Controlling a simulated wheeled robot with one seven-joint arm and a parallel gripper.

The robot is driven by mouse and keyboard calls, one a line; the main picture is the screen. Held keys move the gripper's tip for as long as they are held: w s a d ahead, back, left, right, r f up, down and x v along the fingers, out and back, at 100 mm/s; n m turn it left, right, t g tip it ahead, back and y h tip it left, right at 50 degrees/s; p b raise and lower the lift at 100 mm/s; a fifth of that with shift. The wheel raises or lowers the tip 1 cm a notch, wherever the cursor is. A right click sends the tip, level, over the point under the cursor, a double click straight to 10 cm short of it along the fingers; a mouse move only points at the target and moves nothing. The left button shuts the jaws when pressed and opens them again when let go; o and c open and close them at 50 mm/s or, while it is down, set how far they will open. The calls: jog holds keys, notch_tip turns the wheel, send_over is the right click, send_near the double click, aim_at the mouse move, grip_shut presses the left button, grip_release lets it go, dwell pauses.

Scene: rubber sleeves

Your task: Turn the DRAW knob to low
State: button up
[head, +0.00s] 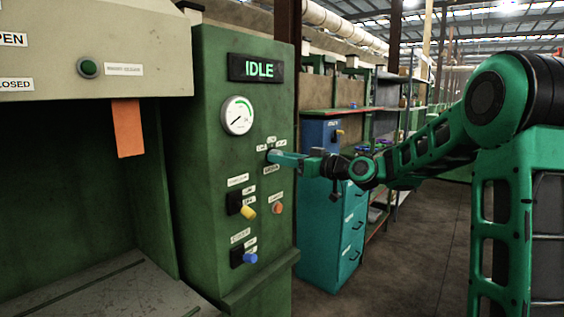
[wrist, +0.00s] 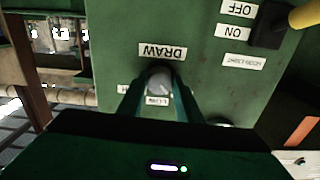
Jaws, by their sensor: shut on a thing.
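The DRAW knob (wrist: 158,80) is a grey round knob on the green control cabinet (head: 200,150). In the wrist view, which is upside down, it sits between my two fingers, beside the DRAW label (wrist: 163,52) and with the LOW label (wrist: 158,101) on its other side. My gripper (head: 276,157) is shut on the knob, reaching in from the right in the head view; its fingers also show in the wrist view (wrist: 160,88). In the head view the gripper largely hides the knob. Which label the knob points to cannot be told.
An IDLE display (head: 258,69) and a white gauge (head: 238,115) are above the knob. A yellow-handled switch (head: 248,211), an orange button (head: 277,208) and a blue-handled switch (head: 249,258) are below. A teal drawer cabinet (head: 325,240) stands to the right, with open floor beyond.

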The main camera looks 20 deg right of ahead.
jog(key=shift+w+d+m, duration=0.1)
jog(key=shift+d+m, duration=0.05)
jog(key=shift+m, duration=1.95)
jog(key=shift+d+m, duration=0.15)
jog(key=shift+m, duration=1.95)
jog(key=o, duration=1)
jog(key=shift+w, duration=0.1)
jog(key=shift+o, duration=0.2)
jog(key=shift+a, duration=0.1)
jog(key=shift+s, duration=0.2)
jog(key=v, duration=1)
jog(key=shift+s+d, duration=0.15)
jog(key=shift+d, duration=0.05)
